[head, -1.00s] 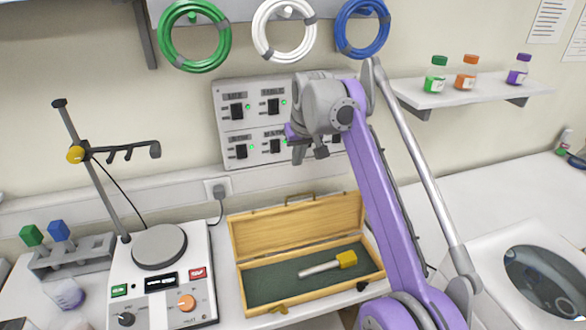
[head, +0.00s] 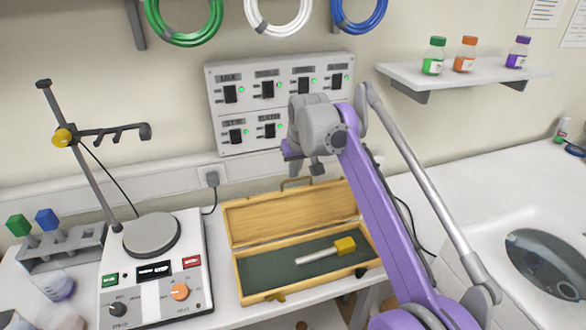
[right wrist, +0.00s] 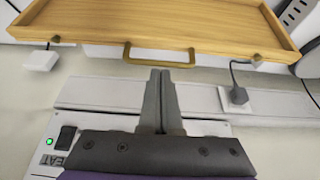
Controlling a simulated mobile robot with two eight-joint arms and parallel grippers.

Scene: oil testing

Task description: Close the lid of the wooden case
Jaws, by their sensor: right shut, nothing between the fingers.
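The wooden case (head: 240,284) lies open on the bench, with a green lining. Its lid (head: 262,217) stands up at the back, and a brass handle (head: 297,181) is on the lid's top edge. A tool with a yellow end (head: 344,245) and a grey shaft lies inside. My right gripper (head: 292,162) is just above and behind the lid's top edge; its fingers are largely hidden in the head view. In the right wrist view the shut, empty fingers (right wrist: 161,76) point at the handle (right wrist: 158,63) and the lid (right wrist: 150,22). Contact cannot be told. My left gripper is not in view.
A hotplate stirrer (head: 158,270) with a stand is left of the case. A switch panel (head: 282,95) is on the wall behind my right gripper, with a plugged socket (head: 212,178) below. A sink (head: 540,262) is at the right. A shelf (head: 455,75) holds bottles.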

